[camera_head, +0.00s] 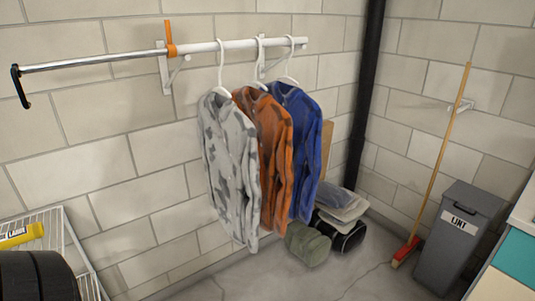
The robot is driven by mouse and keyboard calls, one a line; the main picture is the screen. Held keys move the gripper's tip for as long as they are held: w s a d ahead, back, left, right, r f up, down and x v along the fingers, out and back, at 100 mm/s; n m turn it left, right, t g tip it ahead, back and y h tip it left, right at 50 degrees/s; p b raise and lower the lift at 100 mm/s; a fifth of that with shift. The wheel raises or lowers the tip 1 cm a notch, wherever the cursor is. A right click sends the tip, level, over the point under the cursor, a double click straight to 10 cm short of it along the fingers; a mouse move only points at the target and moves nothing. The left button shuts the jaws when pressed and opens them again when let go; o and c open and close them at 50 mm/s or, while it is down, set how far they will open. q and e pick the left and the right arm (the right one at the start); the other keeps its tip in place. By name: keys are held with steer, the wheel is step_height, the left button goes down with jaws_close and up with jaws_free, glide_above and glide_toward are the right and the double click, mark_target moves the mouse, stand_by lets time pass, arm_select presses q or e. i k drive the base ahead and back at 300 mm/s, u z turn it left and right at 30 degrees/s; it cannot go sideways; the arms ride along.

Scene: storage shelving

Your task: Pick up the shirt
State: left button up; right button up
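Three shirts hang side by side on white hangers from a white wall rail (235,45). The nearest is a grey and white patterned shirt (230,165). Behind it hangs an orange-brown shirt (272,150), partly covered by the grey one. A blue shirt (305,145) hangs farthest right, partly covered by the orange one. All hang clear of the floor. Neither of my grippers shows in the head view.
A wire rack (75,245) with a dark tyre (38,277) and a yellow object (20,235) stands at lower left. Rolled and folded bundles (308,243) lie beneath the shirts. A broom (440,160), grey bin (457,235) and counter (515,255) stand right. Some floor is open.

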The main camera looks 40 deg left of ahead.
mark_target(273, 125)
steer(key=u, duration=0.75)
steer(key=i, duration=0.9)
steer(key=u, duration=1)
